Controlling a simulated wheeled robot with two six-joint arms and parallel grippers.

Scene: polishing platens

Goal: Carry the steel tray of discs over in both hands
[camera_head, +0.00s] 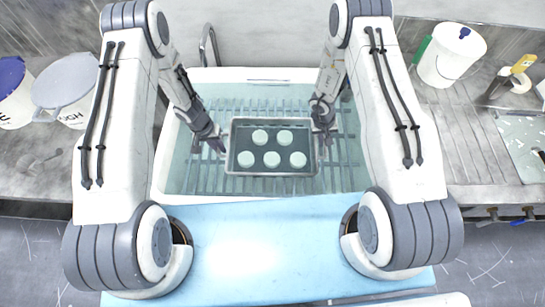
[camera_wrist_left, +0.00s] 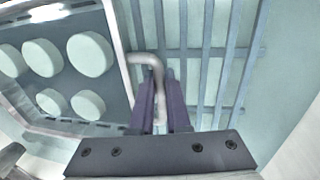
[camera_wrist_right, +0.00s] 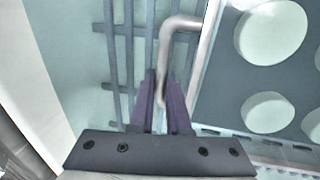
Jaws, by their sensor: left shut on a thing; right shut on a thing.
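The steel tray (camera_head: 271,174) is a shallow rectangle with several pale green discs (camera_head: 272,159) lying flat in it. It is over the barred rack in the white basin, in the middle of the head view; I cannot tell whether it touches the bars. My left gripper (camera_head: 220,146) is shut on the tray's left handle, a bent bar seen in the left wrist view (camera_wrist_left: 147,60). My right gripper (camera_head: 323,131) is shut on the right handle, seen in the right wrist view (camera_wrist_right: 180,24). The tray looks about level.
The white basin (camera_head: 160,170) has walls around the rack (camera_head: 205,177). A tap (camera_head: 208,45) stands behind it. A blue surface (camera_head: 260,250) lies in front, clear. White buckets (camera_head: 62,92) stand on the left counter; another bucket (camera_head: 447,55) and tools are on the right.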

